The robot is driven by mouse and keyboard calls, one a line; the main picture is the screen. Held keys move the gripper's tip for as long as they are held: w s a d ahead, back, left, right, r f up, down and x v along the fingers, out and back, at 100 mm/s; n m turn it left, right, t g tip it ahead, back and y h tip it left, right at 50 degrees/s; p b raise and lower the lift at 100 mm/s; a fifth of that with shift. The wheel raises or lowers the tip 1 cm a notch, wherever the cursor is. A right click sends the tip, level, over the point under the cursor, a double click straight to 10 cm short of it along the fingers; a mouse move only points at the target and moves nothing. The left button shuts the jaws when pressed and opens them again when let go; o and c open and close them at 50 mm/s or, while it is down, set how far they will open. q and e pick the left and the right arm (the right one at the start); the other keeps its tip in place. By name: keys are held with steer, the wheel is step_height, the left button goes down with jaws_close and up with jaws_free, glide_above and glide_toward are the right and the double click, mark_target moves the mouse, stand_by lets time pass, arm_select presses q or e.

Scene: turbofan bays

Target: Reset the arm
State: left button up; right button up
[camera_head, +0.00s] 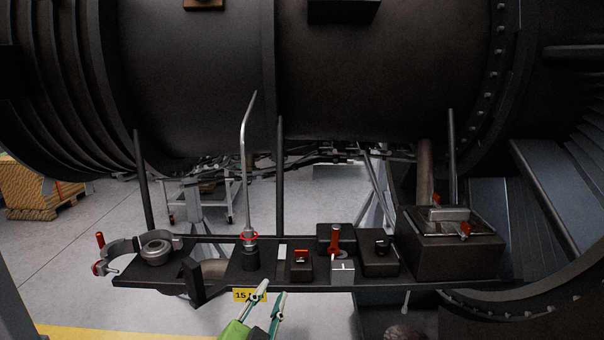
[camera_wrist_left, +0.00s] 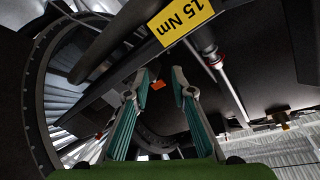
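My left gripper (camera_head: 268,299) is at the bottom centre of the head view, in front of the tray's front edge by the yellow label (camera_head: 249,295). Its green fingers are apart with nothing between them. In the left wrist view the two fingers (camera_wrist_left: 164,88) also show apart and empty, with the "15 Nm" label (camera_wrist_left: 181,18) above them. My right gripper does not show clearly in either view.
A dark tray (camera_head: 350,286) under the engine casing (camera_head: 190,80) holds a bent silver rod (camera_head: 244,160), a ring clamp (camera_head: 122,247), small blocks with red parts (camera_head: 301,264) and a larger box (camera_head: 450,248). Dark posts (camera_head: 281,180) stand behind.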

arm_select(q)
steer(key=s+a+f+n+g+y, duration=0.25)
steer(key=s+a+f+g, duration=0.2)
steer(key=s+f, duration=0.35)
steer(key=s+a+f+n+g+y, duration=0.1)
steer(key=s+a+f+n+g, duration=0.2)
steer(key=s+a+f, duration=0.55)
steer(key=s+a+f+n+g, duration=0.1)
steer(key=s+f+g, duration=0.2)
steer(key=s+f, duration=0.35)
steer(key=s+f+n+g, duration=0.1)
steer(key=s+f+g, duration=0.25)
steer(key=s, duration=0.65)
step_height(320, 180, down, 27)
steer(key=s+g, duration=0.1)
steer(key=s, duration=0.1)
steer(key=s+a+f+g, duration=0.1)
steer(key=s+a+f, duration=0.2)
steer(key=s+f, duration=1.2)
steer(key=shift+s+f+m+b, duration=0.2)
steer(key=shift+s+m+b, duration=0.15)
steer(key=shift+s, duration=0.35)
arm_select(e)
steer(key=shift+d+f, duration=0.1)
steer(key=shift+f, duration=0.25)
